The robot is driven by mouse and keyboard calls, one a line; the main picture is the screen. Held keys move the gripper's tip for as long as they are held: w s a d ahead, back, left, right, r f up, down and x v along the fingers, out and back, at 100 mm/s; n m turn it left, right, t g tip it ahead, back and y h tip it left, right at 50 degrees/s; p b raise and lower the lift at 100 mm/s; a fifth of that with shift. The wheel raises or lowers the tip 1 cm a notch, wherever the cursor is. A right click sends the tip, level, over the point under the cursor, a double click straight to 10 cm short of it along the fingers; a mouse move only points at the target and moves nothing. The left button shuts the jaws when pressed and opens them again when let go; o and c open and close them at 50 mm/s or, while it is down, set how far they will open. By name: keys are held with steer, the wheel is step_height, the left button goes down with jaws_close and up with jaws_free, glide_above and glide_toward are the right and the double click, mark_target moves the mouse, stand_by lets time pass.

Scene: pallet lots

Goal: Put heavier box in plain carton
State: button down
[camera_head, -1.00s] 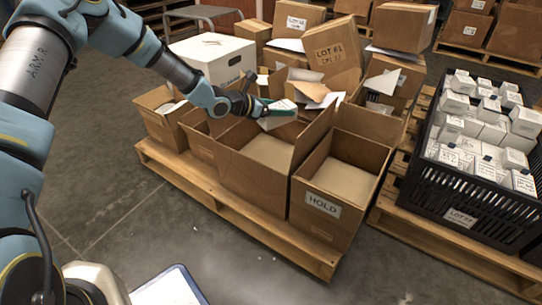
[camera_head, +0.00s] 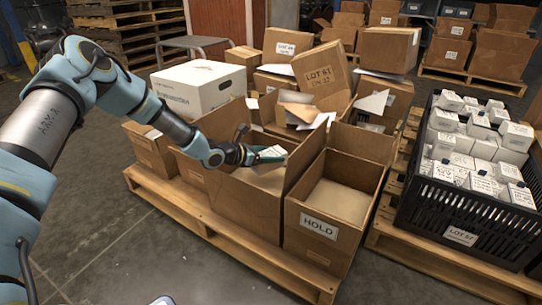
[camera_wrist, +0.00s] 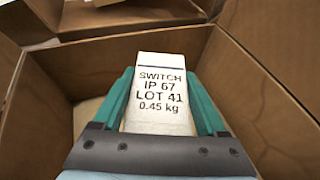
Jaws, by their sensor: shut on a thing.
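My gripper (camera_head: 270,157) is shut on a small white box (camera_wrist: 161,85). In the wrist view the box shows the print "SWITCH IP 67 LOT 41 0.45 kg" between green fingers. The gripper holds it at the opening of a plain brown carton (camera_head: 245,205), which has no label on its visible front. In the wrist view the carton's walls (camera_wrist: 262,80) surround the box. The carton's floor is mostly hidden behind the box and gripper. A carton marked HOLD (camera_head: 320,227) stands just right of it, open, with a bare floor in view.
The cartons stand on a wooden pallet (camera_head: 215,232). A black crate (camera_head: 462,215) of white boxes stands at the right. A white carton (camera_head: 200,88) and stacked brown boxes (camera_head: 322,78) stand behind. Raised flaps edge the plain carton. Concrete floor is clear in front.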

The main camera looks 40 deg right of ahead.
steer(key=shift+f, duration=0.35)
steer(key=shift+f, duration=0.2)
jaws_free()
